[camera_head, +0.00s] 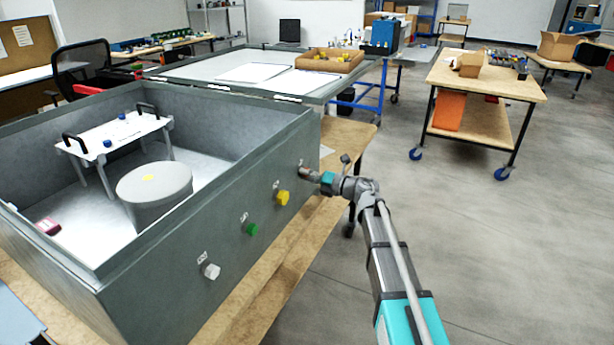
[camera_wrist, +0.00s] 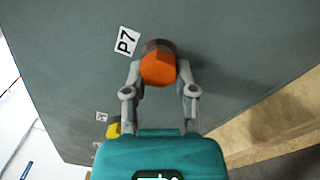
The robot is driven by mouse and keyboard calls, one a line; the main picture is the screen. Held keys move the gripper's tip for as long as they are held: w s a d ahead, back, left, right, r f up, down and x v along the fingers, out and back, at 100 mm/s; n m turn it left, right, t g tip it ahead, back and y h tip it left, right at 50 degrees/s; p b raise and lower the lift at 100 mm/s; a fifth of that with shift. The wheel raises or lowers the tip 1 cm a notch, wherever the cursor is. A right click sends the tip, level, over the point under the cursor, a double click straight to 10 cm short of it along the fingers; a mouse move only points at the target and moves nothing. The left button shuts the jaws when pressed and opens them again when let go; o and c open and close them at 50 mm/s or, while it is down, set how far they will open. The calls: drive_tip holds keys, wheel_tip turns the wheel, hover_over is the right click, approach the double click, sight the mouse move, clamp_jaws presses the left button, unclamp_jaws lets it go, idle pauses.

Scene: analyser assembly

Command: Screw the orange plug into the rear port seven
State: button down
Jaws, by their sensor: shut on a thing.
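The orange plug (camera_wrist: 158,69) shows in the wrist view between the two fingers of my gripper (camera_wrist: 160,82), which is shut on it. The plug sits in front of a dark round port (camera_wrist: 158,45) beside the P7 label (camera_wrist: 126,41). I cannot tell whether its thread is engaged. In the head view my gripper (camera_head: 312,174) reaches the grey box wall (camera_head: 225,212) near its far right corner, and the plug is too small there to make out clearly.
A yellow plug (camera_head: 283,197), a green plug (camera_head: 251,229) and a white plug (camera_head: 211,271) sit along the same wall. The open box holds a grey cylinder (camera_head: 155,189) and a white stand (camera_head: 118,137).

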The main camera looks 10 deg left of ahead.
idle(0.4)
drive_tip(key=m, duration=0.5)
drive_tip(key=shift+s+r+m, duration=0.1)
drive_tip(key=shift+r+m, duration=0.15)
drive_tip(key=shift+m, duration=0.05)
drive_tip(key=shift+c, duration=1.6)
unclamp_jaws()
drive_tip(key=shift+d, duration=0.1)
drive_tip(key=v, duration=0.6)
drive_tip(key=shift+s+d, duration=0.2)
drive_tip(key=shift+d, duration=0.1)
drive_tip(key=shift+r+t, duration=0.15)
drive_tip(key=shift+t, duration=0.15)
